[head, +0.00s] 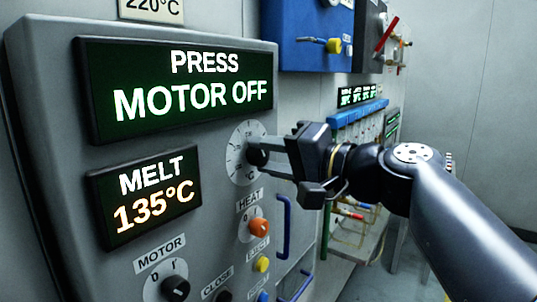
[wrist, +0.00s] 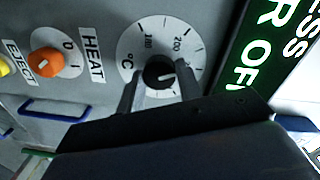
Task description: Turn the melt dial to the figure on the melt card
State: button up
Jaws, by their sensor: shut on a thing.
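The melt dial has a white round scale (head: 239,166) and a black knob (head: 256,158) on the grey press panel. In the wrist view the scale (wrist: 137,42) shows 180, 200 and °C, and the knob (wrist: 157,71) has a pale mark whose exact reading I cannot tell. My gripper (head: 266,153) is shut on the knob, with one finger on each side of it in the wrist view (wrist: 159,87). A card (head: 152,8) reading 220°C is at the top, cut off by the frame. The melt display (head: 146,193) reads 135°C.
A larger display (head: 177,87) reads PRESS MOTOR OFF. Below the dial are an orange HEAT knob (head: 259,227), a yellow EJECT button (head: 261,264) and a black MOTOR knob (head: 175,288). A blue handle (head: 284,227) stands out right of them.

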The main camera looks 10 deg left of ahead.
jog(key=shift+m+p, duration=0.6)
jog(key=shift+m, duration=1.6)
jog(key=shift+f, duration=0.1)
jog(key=o, duration=1)
jog(key=shift+d, duration=0.1)
jog(key=b+v, duration=0.2)
jog(key=v, duration=0.8)
jog(key=shift+d, duration=0.35)
jog(key=shift+a, duration=0.1)
jog(key=shift+p+x, duration=1.05)
jog(key=shift+x, duration=4.25)
